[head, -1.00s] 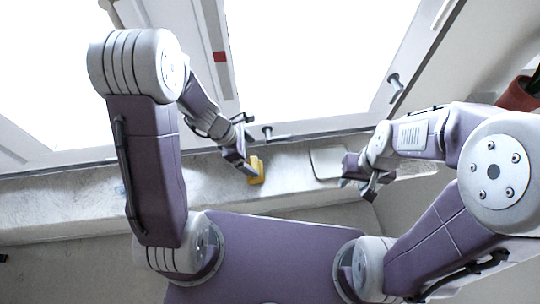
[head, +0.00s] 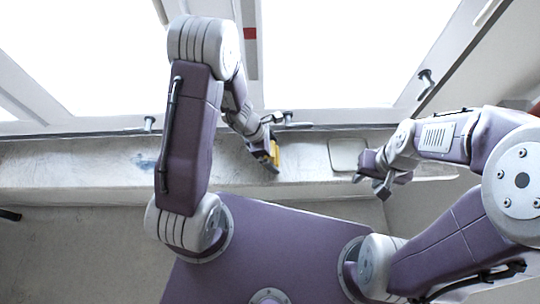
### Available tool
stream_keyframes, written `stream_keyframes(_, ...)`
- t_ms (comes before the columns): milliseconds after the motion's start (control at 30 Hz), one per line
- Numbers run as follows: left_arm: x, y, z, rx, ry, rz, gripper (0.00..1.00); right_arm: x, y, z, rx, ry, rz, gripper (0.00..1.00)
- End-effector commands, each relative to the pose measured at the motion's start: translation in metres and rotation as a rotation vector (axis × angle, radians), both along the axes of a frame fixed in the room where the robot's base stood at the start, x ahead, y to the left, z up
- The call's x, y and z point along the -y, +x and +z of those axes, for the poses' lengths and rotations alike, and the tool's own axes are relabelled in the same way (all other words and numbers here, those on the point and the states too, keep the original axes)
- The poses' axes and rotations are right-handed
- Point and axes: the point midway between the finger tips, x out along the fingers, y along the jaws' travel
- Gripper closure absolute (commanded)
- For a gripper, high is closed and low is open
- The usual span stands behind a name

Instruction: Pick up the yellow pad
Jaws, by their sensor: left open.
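The yellow pad (head: 276,153) is on the pale window sill in the head view, left of a flat white square plate. My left gripper (head: 270,160) is right at the pad, and its dark fingers cover part of it. The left jaws are open. I cannot tell whether the pad sits fully between the fingers or touches them. My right gripper (head: 368,186) is in front of the sill, right of the pad, with its fingers apart and nothing between them.
The white square plate (head: 346,154) lies on the sill (head: 100,165) right of the pad. Window frames with handles, one at the right (head: 426,80), rise behind the sill. The sill left of my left arm is mostly clear.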

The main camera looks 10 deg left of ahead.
Motion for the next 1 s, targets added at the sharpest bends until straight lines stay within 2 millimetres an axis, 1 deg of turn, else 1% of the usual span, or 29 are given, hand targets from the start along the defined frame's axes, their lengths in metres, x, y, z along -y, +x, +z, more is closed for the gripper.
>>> stream_keyframes(33,0.002,0.0,-0.004,0.001,0.0,-0.002,0.0,0.0,0.0,-0.002,0.0,0.0,0.0,0.62)
stream_keyframes(233,0.002,0.001,-0.004,0.002,0.0,-0.001,0.0,0.0,0.0,-0.001,0.0,0.0,0.0,0.62)
stream_keyframes(267,0.002,0.001,-0.004,0.002,0.0,-0.001,0.06,0.0,0.0,-0.001,0.0,0.0,0.0,0.62)
stream_keyframes(300,0.002,0.001,-0.004,0.002,0.0,-0.001,0.17,0.0,0.0,-0.001,0.0,0.0,0.0,0.62)
stream_keyframes(367,0.002,0.001,-0.004,0.002,0.0,-0.001,0.33,0.0,0.0,-0.001,0.0,0.0,0.0,0.62)
stream_keyframes(400,0.002,0.001,-0.004,0.002,0.0,-0.001,0.44,0.0,0.0,-0.001,0.0,0.0,0.0,0.62)
stream_keyframes(467,0.002,0.001,-0.004,0.002,0.0,-0.001,0.61,0.0,0.0,-0.001,0.0,0.0,0.0,0.62)
stream_keyframes(667,0.002,0.001,-0.003,0.002,0.0,-0.001,0.61,0.0,0.0,-0.001,0.0,0.0,0.0,0.62)
stream_keyframes(767,0.002,0.001,0.001,0.003,0.0,-0.001,0.61,0.0,0.0,0.001,0.0,0.0,0.0,0.62)
stream_keyframes(867,0.002,0.001,0.012,0.003,-0.001,-0.001,0.61,0.0,0.0,0.006,0.0,0.0,0.0,0.62)
stream_keyframes(967,0.002,0.002,0.03,0.005,-0.001,-0.001,0.61,0.0,0.0,0.015,0.0,0.0,0.0,0.62)
stream_keyframes(1000,0.002,0.002,0.039,0.006,-0.001,-0.002,0.61,0.0,0.0,0.019,0.0,0.0,0.0,0.62)
